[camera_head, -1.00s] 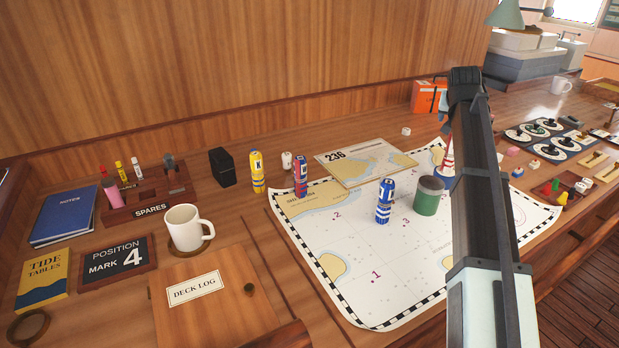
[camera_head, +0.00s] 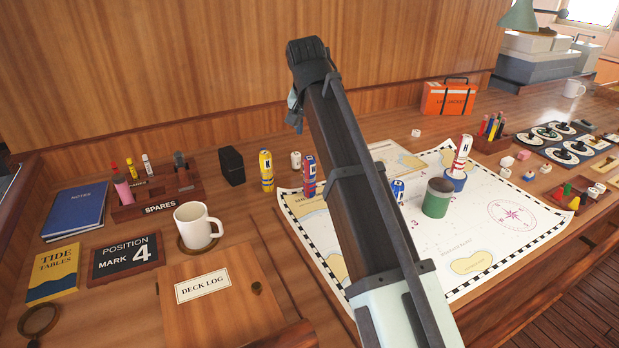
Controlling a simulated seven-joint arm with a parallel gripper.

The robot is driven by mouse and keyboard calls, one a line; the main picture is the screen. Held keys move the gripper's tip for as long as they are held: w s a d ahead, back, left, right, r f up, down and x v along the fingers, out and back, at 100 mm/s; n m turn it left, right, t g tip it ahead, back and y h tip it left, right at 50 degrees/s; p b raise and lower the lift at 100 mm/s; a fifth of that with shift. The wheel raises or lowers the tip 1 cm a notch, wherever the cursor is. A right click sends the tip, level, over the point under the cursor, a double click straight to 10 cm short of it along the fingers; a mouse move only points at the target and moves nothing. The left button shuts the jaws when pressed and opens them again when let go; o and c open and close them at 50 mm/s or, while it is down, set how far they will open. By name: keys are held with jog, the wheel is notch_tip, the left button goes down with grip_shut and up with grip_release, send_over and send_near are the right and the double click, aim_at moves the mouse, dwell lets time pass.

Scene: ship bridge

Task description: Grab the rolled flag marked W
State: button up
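Several rolled flags stand upright on the desk. A yellow and blue one marked K (camera_head: 266,170) is left of a red and blue one (camera_head: 309,176), whose letter I cannot read for certain. A blue and white flag (camera_head: 398,190) is partly hidden behind my arm. A red and white flag marked H (camera_head: 462,154) stands on a blue base at the right. I cannot pick out a clear W on any of them.
A green cylinder (camera_head: 437,198) stands on the chart (camera_head: 470,235). A black box (camera_head: 231,166) and a small white piece (camera_head: 296,160) stand near the yellow flag. A mug (camera_head: 195,225) and the spares rack (camera_head: 160,207) are left.

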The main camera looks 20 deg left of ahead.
aim_at(309, 158)
jog(key=f, duration=0.2)
jog(key=w+a+f, duration=0.1)
jog(key=f, duration=0.2)
jog(key=a+f, duration=0.1)
jog(key=f, duration=0.1)
jog(key=shift+w+f, duration=0.2)
jog(key=shift+f, duration=0.2)
jog(key=shift+s+x, duration=0.2)
jog(key=shift+x, duration=2.4)
jog(key=shift+f, duration=0.1)
jog(key=shift+c, duration=0.5)
jog(key=c, duration=1)
